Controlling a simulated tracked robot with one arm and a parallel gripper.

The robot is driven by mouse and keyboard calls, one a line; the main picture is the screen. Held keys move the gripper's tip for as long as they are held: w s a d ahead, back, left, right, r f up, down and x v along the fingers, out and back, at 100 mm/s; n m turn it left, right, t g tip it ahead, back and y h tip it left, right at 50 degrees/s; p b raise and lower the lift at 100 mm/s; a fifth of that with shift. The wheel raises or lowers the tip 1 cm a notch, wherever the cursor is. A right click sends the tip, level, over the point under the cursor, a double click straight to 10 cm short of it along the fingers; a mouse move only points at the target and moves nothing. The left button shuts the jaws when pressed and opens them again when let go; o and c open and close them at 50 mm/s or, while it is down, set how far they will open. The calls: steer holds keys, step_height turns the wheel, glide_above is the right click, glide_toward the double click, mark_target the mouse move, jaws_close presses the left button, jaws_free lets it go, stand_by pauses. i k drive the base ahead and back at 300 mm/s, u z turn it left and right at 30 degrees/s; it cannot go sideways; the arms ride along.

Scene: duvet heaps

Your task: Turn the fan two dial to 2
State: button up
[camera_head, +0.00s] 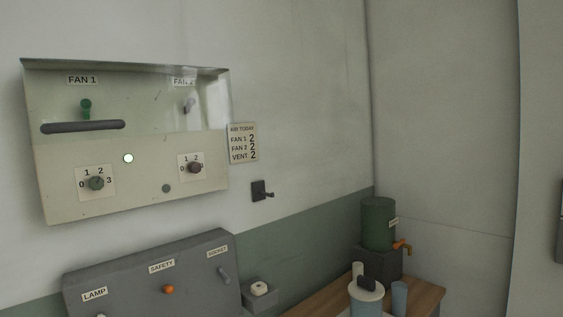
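A pale wall panel (130,190) at the left carries the fan controls. A lit lamp (128,158) is between the dials; a dark lamp (166,188) is nearer fan two. My gripper is not in view.
A card (242,143) beside the panel reads FAN 1 2, FAN 2 2, VENT 2. A black hook (262,191) is below it. A grey box (150,272) with switches juts out below the panel. A wooden table (424,293) at right holds cups and a green urn (378,223).

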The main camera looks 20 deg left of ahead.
mark_target(195, 167)
steer(key=u, duration=0.1)
steer(key=i, duration=1.85)
steer(key=u, duration=0.7)
